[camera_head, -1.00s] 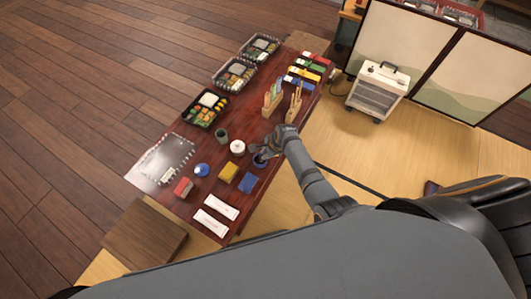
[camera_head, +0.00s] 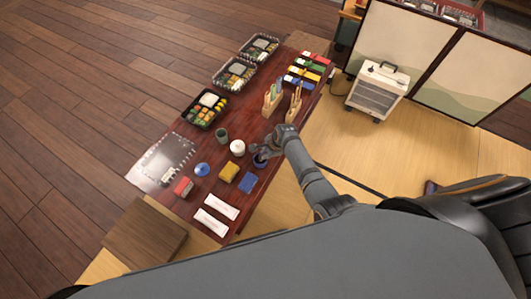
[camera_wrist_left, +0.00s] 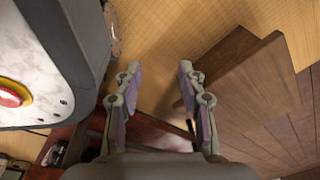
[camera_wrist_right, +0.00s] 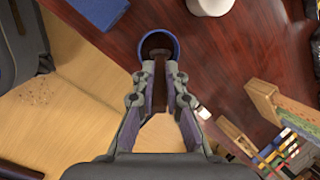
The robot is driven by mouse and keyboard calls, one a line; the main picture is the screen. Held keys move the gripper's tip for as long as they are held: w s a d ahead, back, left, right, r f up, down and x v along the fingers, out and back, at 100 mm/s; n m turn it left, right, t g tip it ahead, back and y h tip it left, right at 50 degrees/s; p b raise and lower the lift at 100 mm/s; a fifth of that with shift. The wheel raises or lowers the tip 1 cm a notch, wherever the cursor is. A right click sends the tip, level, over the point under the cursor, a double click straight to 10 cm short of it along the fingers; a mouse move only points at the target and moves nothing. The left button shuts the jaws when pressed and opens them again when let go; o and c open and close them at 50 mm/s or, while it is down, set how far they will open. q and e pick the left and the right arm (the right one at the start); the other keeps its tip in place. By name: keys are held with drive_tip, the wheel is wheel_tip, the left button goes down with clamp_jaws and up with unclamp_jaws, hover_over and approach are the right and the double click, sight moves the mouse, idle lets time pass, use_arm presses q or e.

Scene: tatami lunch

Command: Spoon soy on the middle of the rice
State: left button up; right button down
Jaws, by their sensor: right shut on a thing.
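My right gripper (camera_wrist_right: 160,82) is shut on a thin dark spoon handle (camera_wrist_right: 160,72) in the right wrist view. The spoon's lower end is inside a round blue-rimmed cup (camera_wrist_right: 142,42) with dark contents, likely the soy; its bowl is hard to make out. In the head view the gripper (camera_head: 265,150) is just above the blue cup (camera_head: 259,161). White rice (camera_head: 208,99) shows in the nearest black lunch box (camera_head: 194,122), to the upper left of the gripper. My left gripper (camera_wrist_left: 160,70) is open and empty, away from the table top.
A white pot (camera_head: 237,147) and a dark green cup (camera_head: 221,135) stand between the blue cup and the lunch box. A wooden holder (camera_head: 292,112) with upright sticks stands close beyond my right gripper.

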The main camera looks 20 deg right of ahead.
drive_tip(key=shift+s+r, duration=0.1)
drive_tip(key=shift+r, duration=0.05)
drive_tip(key=shift+r+p, duration=0.4)
drive_tip(key=shift+p, duration=0.35)
drive_tip(key=shift+r+p, duration=0.8)
drive_tip(key=shift+p, duration=0.05)
use_arm(q)
drive_tip(key=s+r+p, duration=0.4)
drive_tip(key=r+p, duration=0.1)
drive_tip(key=r, duration=0.1)
drive_tip(key=shift+s+r, duration=0.15)
drive_tip(key=shift+s, duration=0.05)
use_arm(e)
wheel_tip(320, 180, up, 4)
drive_tip(key=shift+r, duration=0.15)
